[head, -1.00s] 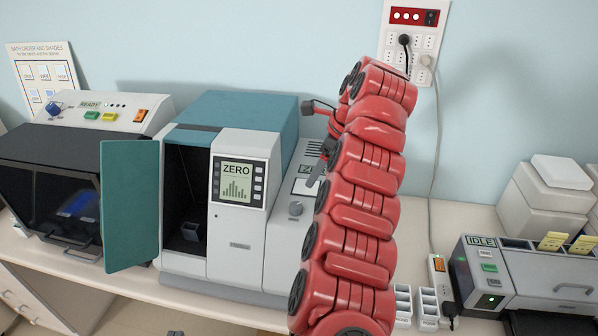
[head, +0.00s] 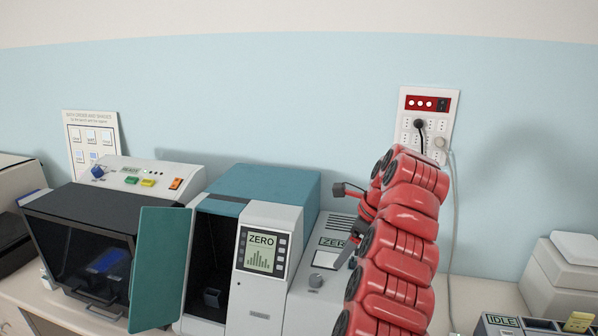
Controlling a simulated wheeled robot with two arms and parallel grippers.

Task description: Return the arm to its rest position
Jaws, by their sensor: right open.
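My red right arm rises from the bottom of the head view, right of centre. Its right gripper (head: 344,222) points left at the top of the arm, with its two dark fingers spread apart and nothing visible between them. The gripper is in front of the grey machine with a small ZERO display, which it partly covers. My left gripper is out of view.
A teal-topped machine (head: 270,184) marked ZERO has its teal door (head: 160,268) open. A dark-windowed machine (head: 80,232) stands left of it. A wall power panel (head: 428,115) with a plug and cable is behind my arm. White boxes (head: 565,275) and an IDLE machine (head: 505,322) are at right.

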